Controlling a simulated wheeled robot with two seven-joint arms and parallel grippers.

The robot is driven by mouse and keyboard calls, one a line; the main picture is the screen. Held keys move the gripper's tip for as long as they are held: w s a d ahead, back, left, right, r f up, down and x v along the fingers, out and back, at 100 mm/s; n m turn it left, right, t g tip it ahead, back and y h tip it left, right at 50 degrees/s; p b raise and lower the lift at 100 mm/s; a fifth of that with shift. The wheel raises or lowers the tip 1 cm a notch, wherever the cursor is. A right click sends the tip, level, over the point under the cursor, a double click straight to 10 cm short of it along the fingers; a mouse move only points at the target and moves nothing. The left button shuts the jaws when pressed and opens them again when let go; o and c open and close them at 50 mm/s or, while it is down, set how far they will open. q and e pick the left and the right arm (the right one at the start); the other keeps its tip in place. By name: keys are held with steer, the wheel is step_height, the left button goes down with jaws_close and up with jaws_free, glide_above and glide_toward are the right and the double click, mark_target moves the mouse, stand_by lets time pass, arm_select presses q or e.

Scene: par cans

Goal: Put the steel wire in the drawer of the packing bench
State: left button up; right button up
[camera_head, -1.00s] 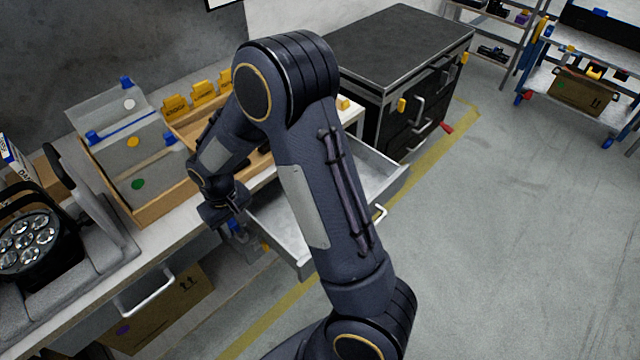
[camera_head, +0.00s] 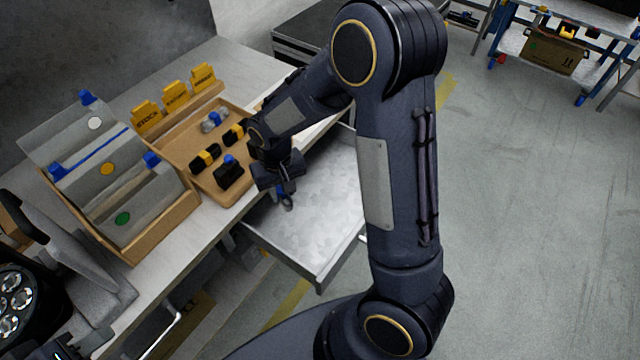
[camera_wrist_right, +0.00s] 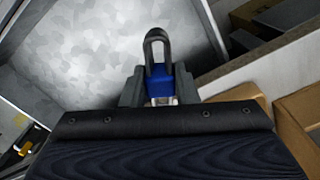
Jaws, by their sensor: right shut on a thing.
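The steel wire shows as a dark loop (camera_wrist_right: 156,47) with a blue part (camera_wrist_right: 159,86) in the right wrist view. My right gripper (camera_head: 284,192) is shut on the blue part, with the loop sticking out past the fingertips. In the head view the wire (camera_head: 287,201) is a small blue and dark shape below the gripper. The packing bench's drawer (camera_head: 310,222) is pulled open, with a bare metal floor, and it also shows in the right wrist view (camera_wrist_right: 95,50). The wire appears above the drawer's bench-side end; its height is unclear. My left gripper is out of view.
On the bench (camera_head: 180,240), a wooden tray (camera_head: 212,135) holds several black, yellow and grey items close to my gripper. A divided grey and wooden rack (camera_head: 150,235) stands left of it. A lamp (camera_head: 12,300) sits further left. My right arm hides part of the drawer.

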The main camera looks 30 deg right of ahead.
steer(key=s+a+m+b, duration=0.1)
steer(key=s+m+b, duration=0.1)
steer(key=s+b, duration=0.1)
steer(key=s+a+f+m+b, duration=0.1)
steer(key=s+m+b, duration=0.2)
steer(key=s+b, duration=0.1)
steer(key=s+a+f+m+b, duration=0.1)
steer(key=s+a+m+b, duration=0.1)
steer(key=s, duration=0.3)
steer(key=shift+a+f+m+b, duration=0.1)
steer(key=shift+f+m+b, duration=0.15)
steer(key=shift+b, duration=0.45)
steer(key=w+d+f, duration=0.4)
steer(key=w+d, duration=0.2)
steer(key=d, duration=0.1)
glide_above(312, 225)
steer(key=shift+m, duration=0.25)
steer(key=f, duration=0.4)
steer(key=shift+s+a+f, duration=0.25)
steer(key=shift+s+a, duration=0.1)
steer(key=shift+s, duration=0.05)
steer(key=shift+w+d+f, duration=0.2)
steer(key=shift+d+f, duration=0.05)
steer(key=shift+f, duration=0.2)
steer(key=shift+w+d+f+b, duration=0.1)
steer(key=shift+f+b, duration=0.4)
steer(key=shift+f, duration=1.15)
